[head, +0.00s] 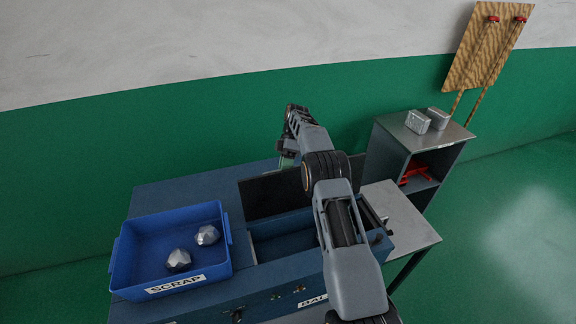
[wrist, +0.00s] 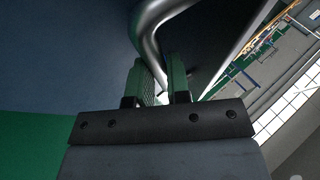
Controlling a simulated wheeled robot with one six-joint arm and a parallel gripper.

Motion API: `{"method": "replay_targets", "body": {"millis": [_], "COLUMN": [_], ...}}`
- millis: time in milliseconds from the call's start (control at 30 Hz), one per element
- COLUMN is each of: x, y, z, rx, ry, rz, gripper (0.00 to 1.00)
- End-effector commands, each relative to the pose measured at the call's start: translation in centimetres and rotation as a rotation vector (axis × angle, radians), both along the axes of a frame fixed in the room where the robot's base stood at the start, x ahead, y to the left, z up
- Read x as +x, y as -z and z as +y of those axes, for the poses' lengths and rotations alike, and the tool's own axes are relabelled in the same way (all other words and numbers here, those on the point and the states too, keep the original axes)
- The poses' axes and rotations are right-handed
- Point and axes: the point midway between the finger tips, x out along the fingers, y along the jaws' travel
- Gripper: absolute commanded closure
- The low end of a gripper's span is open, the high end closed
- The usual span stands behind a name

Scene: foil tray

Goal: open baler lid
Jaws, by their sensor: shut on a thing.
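The baler (head: 280,235) is a blue box set in the bench, with its chamber open in the head view. Its dark lid (head: 262,197) stands raised behind the chamber; my arm covers part of it. My gripper (head: 287,158) is behind the lid's upper edge in the head view, partly hidden. In the wrist view my gripper (wrist: 161,78) has its two green fingers shut on a curved metal bar, the lid handle (wrist: 148,38).
A blue SCRAP bin (head: 116,262) with two crumpled silver lumps (head: 193,247) stands left of the baler. To the right are a grey side table (head: 410,228) and a cabinet (head: 390,135) with two silver blocks (head: 428,119) on top.

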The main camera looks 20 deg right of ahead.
Motion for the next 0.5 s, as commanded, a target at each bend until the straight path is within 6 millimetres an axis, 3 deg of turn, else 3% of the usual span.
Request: {"method": "replay_targets", "body": {"millis": [33,400,433,500], "x": [-0.21,-0.19,-0.19,-0.18], "y": [0.95,1.01,1.01,0.98], "z": [0.09,0.06,0.06,0.03], "rx": [0.002,0.004,0.004,0.004], "ry": [-0.005,-0.004,-0.004,-0.004], "rz": [0.018,0.02,0.02,0.019], "gripper": [1.0,1.0,0.82,0.75]}}
